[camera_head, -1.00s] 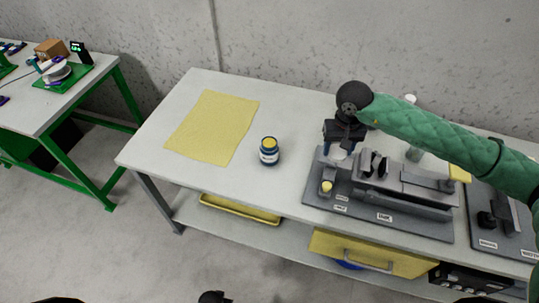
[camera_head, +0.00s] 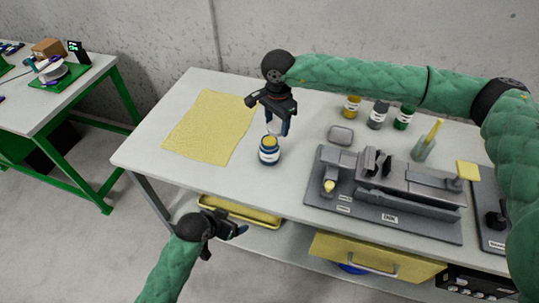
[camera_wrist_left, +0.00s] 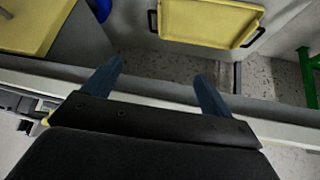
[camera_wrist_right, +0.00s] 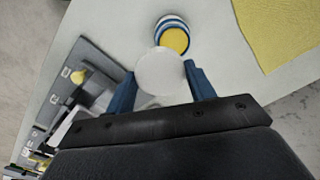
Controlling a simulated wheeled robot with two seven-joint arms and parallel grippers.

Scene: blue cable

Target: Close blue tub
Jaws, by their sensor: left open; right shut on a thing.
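The blue tub (camera_head: 268,157) stands open and upright on the table, with yellow contents showing at its top; it also shows in the right wrist view (camera_wrist_right: 172,24). My right gripper (camera_head: 279,127) is shut on a round white lid (camera_wrist_right: 160,73), holding it above and just beside the tub's mouth, apart from it as far as I can tell. My left gripper (camera_head: 241,229) is open and empty in front of the table's front edge. Its two blue fingers show spread in the left wrist view (camera_wrist_left: 158,78).
A yellow mat (camera_head: 212,128) lies left of the tub. A grey machine (camera_head: 392,190) on a dark base stands to the right. A yellow tray (camera_head: 240,212) sits on the lower shelf.

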